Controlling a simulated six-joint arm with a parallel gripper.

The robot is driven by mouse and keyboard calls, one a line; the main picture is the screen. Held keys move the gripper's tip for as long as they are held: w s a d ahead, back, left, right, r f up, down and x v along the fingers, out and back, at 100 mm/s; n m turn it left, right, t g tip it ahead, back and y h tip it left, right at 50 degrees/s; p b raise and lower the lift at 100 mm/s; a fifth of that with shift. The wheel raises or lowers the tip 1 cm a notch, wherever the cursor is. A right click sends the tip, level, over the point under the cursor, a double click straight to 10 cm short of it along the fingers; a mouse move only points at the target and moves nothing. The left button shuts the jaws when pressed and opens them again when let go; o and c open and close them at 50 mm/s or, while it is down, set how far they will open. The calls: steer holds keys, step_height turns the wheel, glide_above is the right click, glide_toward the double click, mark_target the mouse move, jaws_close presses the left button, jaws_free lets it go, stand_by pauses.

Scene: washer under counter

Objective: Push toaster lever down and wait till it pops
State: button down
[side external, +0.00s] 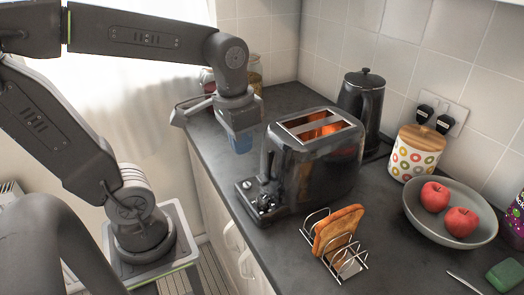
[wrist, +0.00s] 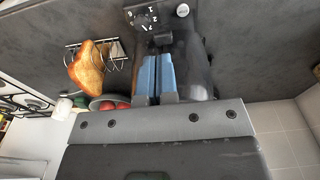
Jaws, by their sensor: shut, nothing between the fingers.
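The dark, shiny toaster (side external: 335,175) stands on the counter, and its top slot glows orange inside. Its control panel with dials (side external: 258,200) is at the lower left end; the panel also shows at the top of the wrist view (wrist: 147,17). My gripper (side external: 240,146), with blue fingertips, is above and just left of the toaster's control end, pointing down. In the wrist view its blue fingers (wrist: 156,77) are together and empty, in front of the toaster's dark end. The lever's height is unclear, and I cannot tell whether the fingers touch it.
A wire rack (side external: 333,262) with toast (side external: 338,228) stands in front of the toaster. A grey bowl (side external: 472,235) of red apples, a patterned canister (side external: 411,160) and a black kettle (side external: 362,112) are to the right. Jars stand behind my gripper. The counter's left edge is close to the toaster.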

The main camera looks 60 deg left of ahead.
steer(key=shift+s+r, duration=0.15)
steer(key=shift+r, duration=1.05)
steer(key=shift+s+r, duration=0.1)
steer(key=shift+r, duration=1.05)
steer(key=shift+f, duration=0.1)
steer(key=shift+s+d+f+t, duration=0.35)
steer(key=shift+f+t, duration=0.2)
steer(key=shift+t, duration=0.2)
steer(key=shift+s+d+f+t, duration=0.2)
steer(key=shift+d+f+t, duration=0.15)
steer(key=shift+f+t, duration=0.3)
steer(key=shift+s+d+f+t, duration=0.35)
steer(key=shift+f+t, duration=0.15)
steer(key=shift+t, duration=0.3)
